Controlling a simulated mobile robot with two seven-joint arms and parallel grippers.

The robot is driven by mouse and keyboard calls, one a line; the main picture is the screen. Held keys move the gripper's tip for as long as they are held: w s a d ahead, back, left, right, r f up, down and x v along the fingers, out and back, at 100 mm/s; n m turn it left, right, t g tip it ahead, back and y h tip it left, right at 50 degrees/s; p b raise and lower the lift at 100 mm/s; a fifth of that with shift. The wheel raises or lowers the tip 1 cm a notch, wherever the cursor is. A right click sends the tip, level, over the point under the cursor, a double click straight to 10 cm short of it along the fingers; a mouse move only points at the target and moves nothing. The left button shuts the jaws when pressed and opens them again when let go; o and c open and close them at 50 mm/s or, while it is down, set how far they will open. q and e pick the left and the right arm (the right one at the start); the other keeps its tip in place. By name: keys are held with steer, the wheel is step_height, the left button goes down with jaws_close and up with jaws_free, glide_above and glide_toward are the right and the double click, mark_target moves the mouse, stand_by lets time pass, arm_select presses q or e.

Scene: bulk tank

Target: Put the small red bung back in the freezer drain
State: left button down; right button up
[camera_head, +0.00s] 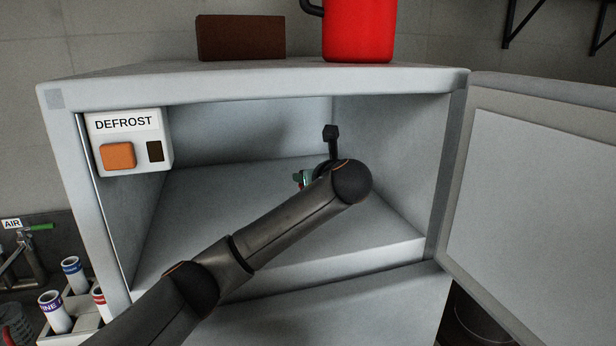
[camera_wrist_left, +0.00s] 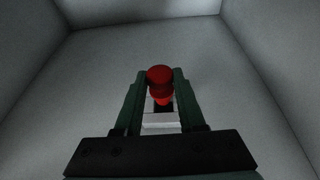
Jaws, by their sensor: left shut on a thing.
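The small red bung (camera_wrist_left: 160,82) is held between the two fingers of my left gripper (camera_wrist_left: 160,95), seen in the left wrist view. The freezer (camera_head: 245,76) has a pale floor (camera_head: 200,215) and bare walls. I see no drain hole in either view; the arm covers part of the floor. The right gripper is not in view.
The freezer door (camera_head: 540,190) stands open at the right. A DEFROST box (camera_head: 130,139) with an orange button is at the left opening. A red mug (camera_head: 358,30) and a brown block (camera_head: 240,38) stand on top. Labelled tubes (camera_head: 56,311) stand at lower left.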

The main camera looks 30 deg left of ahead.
arm_select(q)
steer(key=shift+f, duration=1.3)
steer(key=shift+d+f, duration=0.15)
steer(key=shift+f, duration=0.3)
steer(key=shift+r, duration=0.15)
steer(key=shift+a+r, duration=0.2)
steer(key=shift+r, duration=0.85)
stand_by(1.0)
steer(key=shift+d+f, duration=0.15)
steer(key=shift+f, duration=1)
steer(key=shift+c, duration=2.1)
jaws_free()
steer(key=shift+f, duration=0.1)
